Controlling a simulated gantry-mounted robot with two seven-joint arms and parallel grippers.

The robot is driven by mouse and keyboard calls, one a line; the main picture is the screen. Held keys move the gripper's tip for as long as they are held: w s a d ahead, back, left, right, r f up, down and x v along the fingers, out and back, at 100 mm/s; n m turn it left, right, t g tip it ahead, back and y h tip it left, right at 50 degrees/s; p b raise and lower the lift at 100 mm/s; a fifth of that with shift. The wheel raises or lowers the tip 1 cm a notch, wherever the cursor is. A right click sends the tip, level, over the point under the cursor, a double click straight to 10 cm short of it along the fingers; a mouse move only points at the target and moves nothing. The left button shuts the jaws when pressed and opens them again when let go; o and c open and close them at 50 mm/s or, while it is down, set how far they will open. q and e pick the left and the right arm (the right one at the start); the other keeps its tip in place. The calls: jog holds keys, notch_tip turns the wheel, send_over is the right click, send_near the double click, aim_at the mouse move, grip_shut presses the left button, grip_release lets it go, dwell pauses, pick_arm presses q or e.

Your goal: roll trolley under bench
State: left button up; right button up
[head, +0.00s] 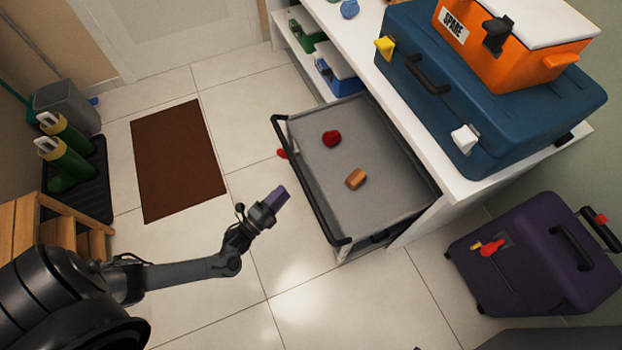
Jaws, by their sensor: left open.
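The trolley (365,135) has a grey top tray with a black push handle (303,185) along its left side. It stands at the front of the white bench (405,130), its right side against or partly beneath the bench top; how far it reaches under is hidden. A red item (331,139) and an orange-brown block (356,179) lie on the tray. My left gripper (277,198) is over the floor, left of the handle and apart from it. It is open, with nothing visibly held. My right gripper is not in view.
A blue case (480,85) with an orange box (515,40) on it stands on the bench. A purple suitcase (540,255) stands right of the trolley. A brown mat (176,160), boots (68,150) and wooden steps (70,230) are left. Tiled floor left of the trolley is clear.

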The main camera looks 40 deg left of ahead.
aim_at(301, 175)
pick_arm(q)
jog(key=w+b, duration=0.1)
jog(key=w, duration=0.2)
jog(key=w+b, duration=0.2)
jog(key=w, duration=0.1)
jog(key=w+b, duration=0.1)
jog(key=w, duration=0.3)
jog(key=shift+d+r, duration=0.1)
jog(key=shift+d, duration=0.15)
jog(key=shift+w+r+b, duration=0.2)
jog(key=shift+w+b, duration=0.1)
jog(key=shift+w, duration=0.35)
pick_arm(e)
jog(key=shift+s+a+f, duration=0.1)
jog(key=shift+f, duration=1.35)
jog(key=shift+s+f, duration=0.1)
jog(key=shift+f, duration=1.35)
pick_arm(q)
grip_shut()
